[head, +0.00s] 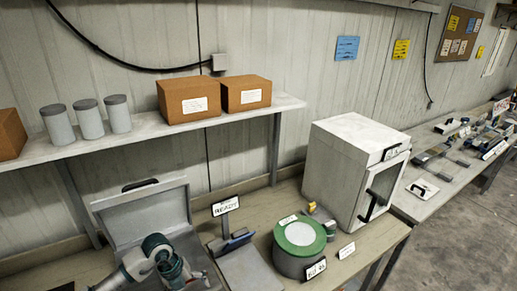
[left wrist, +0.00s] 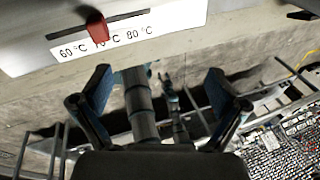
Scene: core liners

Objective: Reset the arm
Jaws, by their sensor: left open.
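My left gripper (left wrist: 160,85) is open in the left wrist view, its two dark fingers with blue inner faces spread apart. I see nothing gripped between them. Beyond the fingers is a pale panel (left wrist: 110,42) marked 60 °C to 80 °C, with a red slider (left wrist: 96,27) near the middle mark. In the head view, grey and teal arm links show at the lower left, in front of an open grey case (head: 145,212). I cannot make out the gripper's fingers there. My right gripper is in neither view.
A bench holds a READY stand (head: 226,206) with a blue item (head: 235,240), a round green-topped device (head: 300,234) and a white oven-like box (head: 350,170). A shelf (head: 150,133) above bears cartons and grey canisters. Another cluttered bench (head: 430,180) stands at right, beside open floor.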

